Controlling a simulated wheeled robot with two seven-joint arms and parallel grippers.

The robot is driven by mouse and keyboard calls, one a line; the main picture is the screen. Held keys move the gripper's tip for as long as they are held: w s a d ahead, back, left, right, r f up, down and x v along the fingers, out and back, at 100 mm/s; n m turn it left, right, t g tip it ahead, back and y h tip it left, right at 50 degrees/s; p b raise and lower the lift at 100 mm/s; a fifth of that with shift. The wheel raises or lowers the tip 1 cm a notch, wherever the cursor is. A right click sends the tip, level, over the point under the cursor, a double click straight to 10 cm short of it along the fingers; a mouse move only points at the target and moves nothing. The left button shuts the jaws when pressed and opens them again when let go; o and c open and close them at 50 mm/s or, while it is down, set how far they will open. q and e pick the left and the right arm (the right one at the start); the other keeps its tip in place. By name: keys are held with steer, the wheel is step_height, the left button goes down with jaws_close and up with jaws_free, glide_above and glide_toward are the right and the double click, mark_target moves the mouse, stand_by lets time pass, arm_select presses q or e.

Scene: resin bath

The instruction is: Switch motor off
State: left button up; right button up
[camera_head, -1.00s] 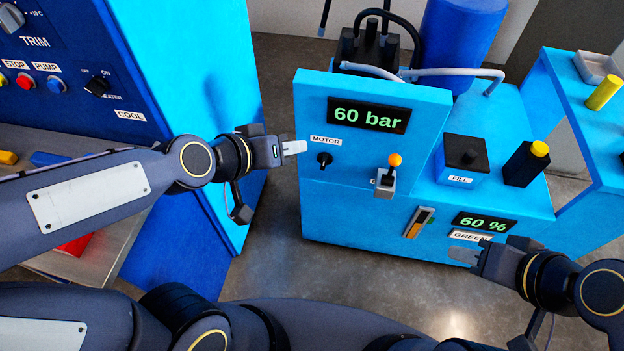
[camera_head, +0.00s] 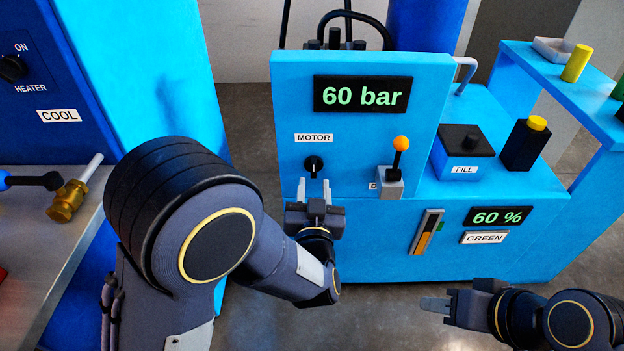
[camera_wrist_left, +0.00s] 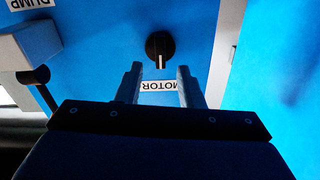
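The MOTOR knob (camera_head: 313,165) is a small round black switch on the blue panel, under the MOTOR label (camera_head: 314,138). In the left wrist view, which shows the labels upside down, the knob (camera_wrist_left: 160,46) has a light mark pointing toward the MOTOR label. My left gripper (camera_head: 315,187) is open and empty just below the knob in the head view, its two fingers apart and pointing at the panel. In the wrist view the fingertips stand either side of the knob's line; contact is not visible. My right gripper (camera_head: 434,305) is at the lower right, away from the panel; its finger gap is not visible.
An orange-tipped lever (camera_head: 398,157) stands right of the knob. A display (camera_head: 362,94) above reads 60 bar; another (camera_head: 498,216) reads 60 %. A FILL box (camera_head: 463,148) and yellow-capped black block (camera_head: 525,150) stand on the right ledge. A blue cabinet (camera_head: 170,70) stands left.

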mark_target(314, 171)
arm_select(q)
steer(key=shift+w+b, duration=0.3)
steer(key=shift+w, duration=1.95)
steer(key=shift+c, duration=0.4)
